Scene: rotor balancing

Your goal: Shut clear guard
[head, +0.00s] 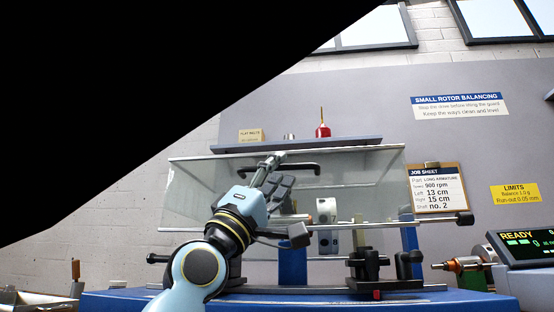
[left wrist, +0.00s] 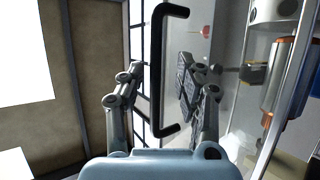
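The clear guard (head: 365,170) is a see-through box-like cover above the blue machine bed (head: 455,300) in the head view. A long black handle (head: 305,167) runs along its panel. The panel looks raised, with open space between its lower edge and the bed; its exact angle is hard to tell. My left gripper (head: 277,174) is at the handle's left part. In the left wrist view the black handle (left wrist: 157,70) lies ahead, between the two spread fingers; contact cannot be told. My right gripper is in neither view.
A pale rotor part (head: 327,212) and black supports (head: 366,264) stand under the guard. A shelf (head: 300,145) with a red bottle (head: 323,130) is behind it. Black covers the upper left.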

